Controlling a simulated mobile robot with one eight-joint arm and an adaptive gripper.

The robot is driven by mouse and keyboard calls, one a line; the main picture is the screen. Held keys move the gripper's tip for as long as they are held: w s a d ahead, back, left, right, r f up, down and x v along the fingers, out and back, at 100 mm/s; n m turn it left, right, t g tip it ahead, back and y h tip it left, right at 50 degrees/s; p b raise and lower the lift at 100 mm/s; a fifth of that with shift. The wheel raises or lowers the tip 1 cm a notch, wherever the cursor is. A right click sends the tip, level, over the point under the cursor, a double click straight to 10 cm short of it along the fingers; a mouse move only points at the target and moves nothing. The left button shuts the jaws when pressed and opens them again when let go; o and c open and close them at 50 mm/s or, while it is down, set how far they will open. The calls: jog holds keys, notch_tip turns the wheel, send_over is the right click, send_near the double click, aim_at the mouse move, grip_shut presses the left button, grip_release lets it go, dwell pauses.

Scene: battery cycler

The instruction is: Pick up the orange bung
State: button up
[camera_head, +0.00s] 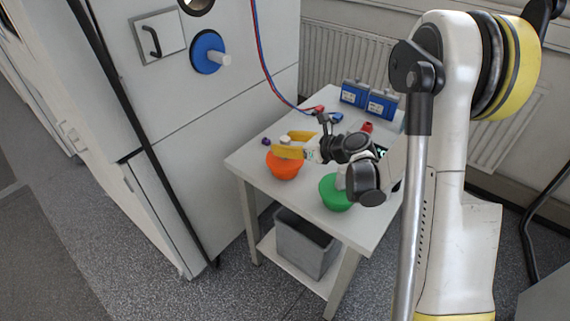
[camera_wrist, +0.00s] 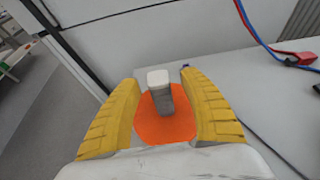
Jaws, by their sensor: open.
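The orange bung (camera_head: 284,166) stands on the white table at its left side, with a pale grey handle on top. In the wrist view the orange bung (camera_wrist: 165,126) lies between my two yellow fingers, its handle (camera_wrist: 159,92) upright between them. My gripper (camera_head: 298,144) is over the bung from behind and to the right. In the wrist view my gripper (camera_wrist: 160,95) is open, with a visible gap between each finger and the handle. Part of the bung's near side is hidden by my gripper's palm.
A green bung (camera_head: 335,192) stands to the right, close under my arm. Two blue batteries (camera_head: 370,99) stand at the table's back. A red and a blue cable (camera_head: 268,68) hang down to the table. A blue bung (camera_head: 207,52) sits in the cabinet front. A grey bin (camera_head: 305,243) is below.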

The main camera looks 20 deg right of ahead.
grip_shut()
jog(key=shift+r+p, duration=0.3)
jog(key=shift+r, duration=0.15)
notch_tip(320, 180, up, 4)
jog(key=shift+d+p, duration=0.15)
jog(key=shift+p, duration=1)
jog(key=d+r+p, duration=0.6)
jog(key=d+r, duration=0.5)
jog(key=shift+w+d+p, duration=0.2)
jog(key=shift+w+p, duration=0.2)
jog(key=shift+w, duration=0.05)
jog(key=shift+r, duration=0.1)
